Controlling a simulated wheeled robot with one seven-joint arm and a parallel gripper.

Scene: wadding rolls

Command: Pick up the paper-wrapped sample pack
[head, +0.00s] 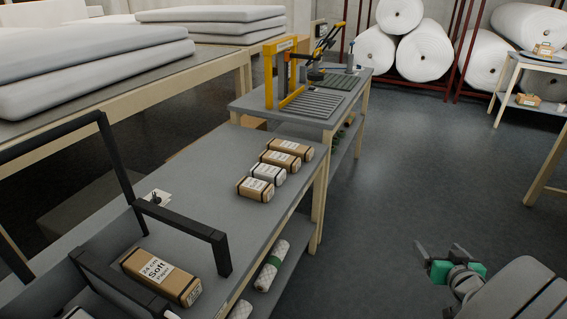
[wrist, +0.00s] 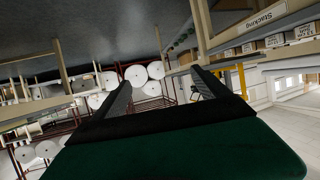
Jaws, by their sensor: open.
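Several brown paper-wrapped packs with white labels are on the grey bench (head: 222,170) in the head view. A large one (head: 162,275), its label reading "24 cm Soft Papier", lies at the near left beside a black frame. Three smaller brown packs, the far one (head: 287,149), a second (head: 280,160) and the near one (head: 255,188), stand in a row with a whitish pack (head: 267,174) among them. My gripper (head: 450,264) is at the lower right, over the floor and well apart from the bench. In the wrist view my gripper (wrist: 162,88) is open with nothing between its fingers.
The black frame (head: 190,220) rises over the bench's near end. Rolled quilted material (head: 272,265) lies on the shelf below. A yellow-framed device (head: 285,75) stands on the farther bench. Large white rolls (head: 425,50) are at the back. The floor (head: 410,170) between is clear.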

